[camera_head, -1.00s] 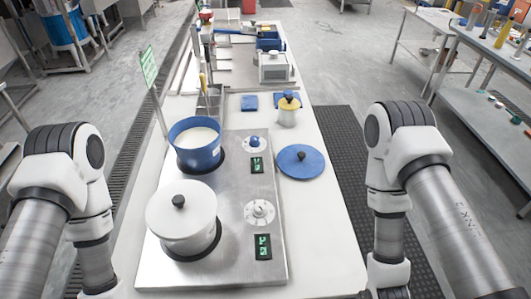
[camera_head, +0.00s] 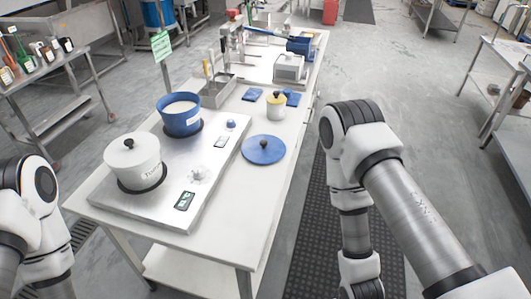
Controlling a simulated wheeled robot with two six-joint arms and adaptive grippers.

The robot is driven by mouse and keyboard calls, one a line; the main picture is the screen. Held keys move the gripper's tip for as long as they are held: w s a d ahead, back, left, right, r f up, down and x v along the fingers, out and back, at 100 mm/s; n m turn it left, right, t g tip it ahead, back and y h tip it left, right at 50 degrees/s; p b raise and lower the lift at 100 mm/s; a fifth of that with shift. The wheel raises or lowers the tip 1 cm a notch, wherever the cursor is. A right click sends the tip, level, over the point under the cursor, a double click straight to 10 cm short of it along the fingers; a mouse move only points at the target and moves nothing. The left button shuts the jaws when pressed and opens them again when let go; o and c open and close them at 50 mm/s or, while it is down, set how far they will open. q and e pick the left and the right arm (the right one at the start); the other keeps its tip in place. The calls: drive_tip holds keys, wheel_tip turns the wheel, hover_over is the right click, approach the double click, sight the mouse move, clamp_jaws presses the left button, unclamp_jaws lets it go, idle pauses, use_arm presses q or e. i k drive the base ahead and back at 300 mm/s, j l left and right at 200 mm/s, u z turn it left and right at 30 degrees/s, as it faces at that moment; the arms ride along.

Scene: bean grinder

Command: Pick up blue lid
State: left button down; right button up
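The blue lid (camera_head: 262,150) is a flat round disc with a dark knob on top. It lies on the white table to the right of the steel cooktop (camera_head: 215,165), with nothing on it. My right arm stands to the right of the table, apart from the lid. My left arm is at the lower left edge of the picture. Neither gripper shows in this view.
A blue pot (camera_head: 180,122) with white contents and a white pot (camera_head: 133,163) with its lid on stand on the cooktop. A yellow-lidded jar (camera_head: 275,105) and blue cloths (camera_head: 252,95) lie behind the blue lid. The table's front right corner is clear.

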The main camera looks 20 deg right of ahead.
sight(261, 148)
drive_tip(key=l+u, duration=0.45)
drive_tip(key=l, duration=0.45)
drive_tip(key=l+u, duration=0.4)
drive_tip(key=l, duration=0.55)
